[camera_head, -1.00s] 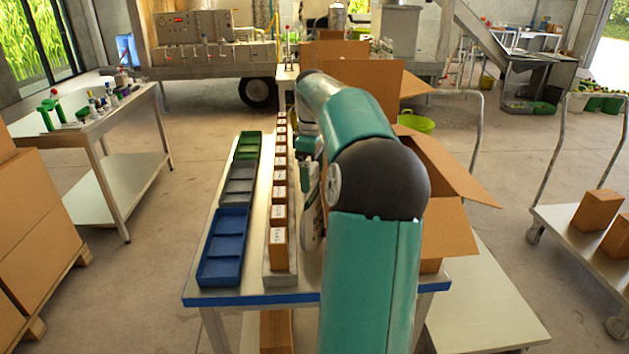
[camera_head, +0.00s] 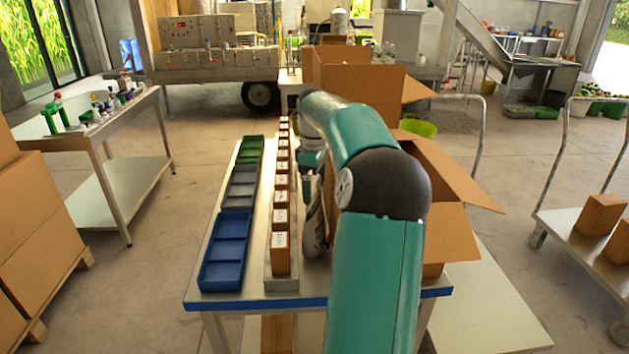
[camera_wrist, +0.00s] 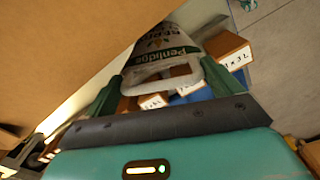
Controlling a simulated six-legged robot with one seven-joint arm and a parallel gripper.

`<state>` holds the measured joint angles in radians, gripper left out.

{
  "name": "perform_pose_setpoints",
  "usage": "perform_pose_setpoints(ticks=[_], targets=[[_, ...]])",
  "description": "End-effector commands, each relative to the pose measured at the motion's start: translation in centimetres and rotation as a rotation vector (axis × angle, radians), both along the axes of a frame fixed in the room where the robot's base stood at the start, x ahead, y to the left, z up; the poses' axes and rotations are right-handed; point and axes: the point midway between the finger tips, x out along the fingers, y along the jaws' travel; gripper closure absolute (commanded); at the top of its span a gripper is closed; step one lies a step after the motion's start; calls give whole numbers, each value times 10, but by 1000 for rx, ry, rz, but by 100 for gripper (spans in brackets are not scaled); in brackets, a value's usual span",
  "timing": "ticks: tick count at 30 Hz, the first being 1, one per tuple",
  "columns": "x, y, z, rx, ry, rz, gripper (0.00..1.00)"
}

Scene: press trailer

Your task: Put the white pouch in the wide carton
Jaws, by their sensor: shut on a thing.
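My gripper (camera_wrist: 160,92) is shut on the white pouch (camera_wrist: 163,48), a printed bag with dark lettering and a green band. Its green fingers stand on both sides of a pale handle-like loop at the pouch's top. In the head view the pouch (camera_head: 313,232) hangs upright below my gripper (camera_head: 311,165), between the row of small boxes and my arm. An open carton (camera_head: 449,240) with spread flaps stands on the right, partly hidden by my arm; its inside is hidden. A brown cardboard surface (camera_wrist: 70,45) fills the wrist view's upper left, close to the pouch.
A row of small brown boxes (camera_head: 281,250) runs along the table, left of the pouch. Blue (camera_head: 224,250), grey and green trays lie farther left. A taller open carton (camera_head: 360,82) stands at the far end. The table's blue front edge (camera_head: 250,303) is near.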

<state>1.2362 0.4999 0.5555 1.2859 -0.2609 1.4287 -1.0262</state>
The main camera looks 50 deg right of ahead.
Motion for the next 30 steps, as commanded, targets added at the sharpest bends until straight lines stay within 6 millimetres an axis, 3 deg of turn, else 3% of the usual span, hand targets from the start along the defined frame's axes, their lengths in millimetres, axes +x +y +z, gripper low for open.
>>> perform_pose_setpoints(ticks=[5,6,17,30], targets=[[0,0,-2,-3,-2,0,80],[0,0,-3,0,0,0,2],[0,0,5,-2,-2,0,0],[1,0,91,-3,-2,1,0]])
